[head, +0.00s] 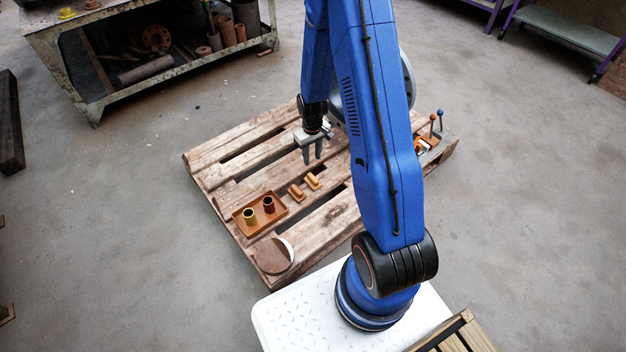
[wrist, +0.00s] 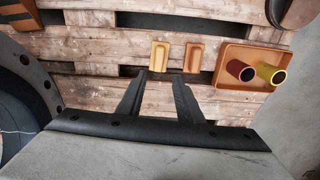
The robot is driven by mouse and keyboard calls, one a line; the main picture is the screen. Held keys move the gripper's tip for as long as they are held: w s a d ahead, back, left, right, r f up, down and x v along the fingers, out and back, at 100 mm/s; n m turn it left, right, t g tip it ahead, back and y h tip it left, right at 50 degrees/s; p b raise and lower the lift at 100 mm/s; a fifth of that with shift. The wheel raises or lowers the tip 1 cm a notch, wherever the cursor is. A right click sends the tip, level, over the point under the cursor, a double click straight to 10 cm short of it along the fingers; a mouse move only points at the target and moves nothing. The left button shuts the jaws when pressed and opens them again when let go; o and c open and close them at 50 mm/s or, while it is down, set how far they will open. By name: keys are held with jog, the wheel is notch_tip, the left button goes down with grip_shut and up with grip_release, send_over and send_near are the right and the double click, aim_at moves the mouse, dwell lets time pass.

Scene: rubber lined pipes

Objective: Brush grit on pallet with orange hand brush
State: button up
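Two small oblong blocks lie side by side on the wooden pallet (head: 225,175): a darker orange one (head: 296,192) nearer the tray and a lighter yellow-orange one (head: 312,181). Both also show in the wrist view, the darker (wrist: 194,58) and the lighter (wrist: 159,56). They may be hand brushes; bristles are not visible. My gripper (head: 312,158) is open and empty above the pallet, fingers pointing down. In the wrist view its fingertips (wrist: 160,76) lie just short of the blocks. A dark speckled patch (head: 337,212) on a slat may be grit.
An orange-brown tray (head: 262,226) holds a yellow cup (head: 249,217) and a dark red cup (head: 268,205). A round brown-and-white disc (head: 273,256) lies at the pallet's near corner. Red- and blue-knobbed levers (head: 436,121) stand at the right end. A workbench (head: 150,60) stands behind.

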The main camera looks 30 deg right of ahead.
aim_at(313, 177)
jog(key=shift+s+d+f, duration=0.1)
jog(key=shift+d+f, duration=0.05)
jog(key=shift+f, duration=6.25)
jog(key=shift+c, duration=0.4)
grip_shut()
jog(key=shift+r, duration=4.05)
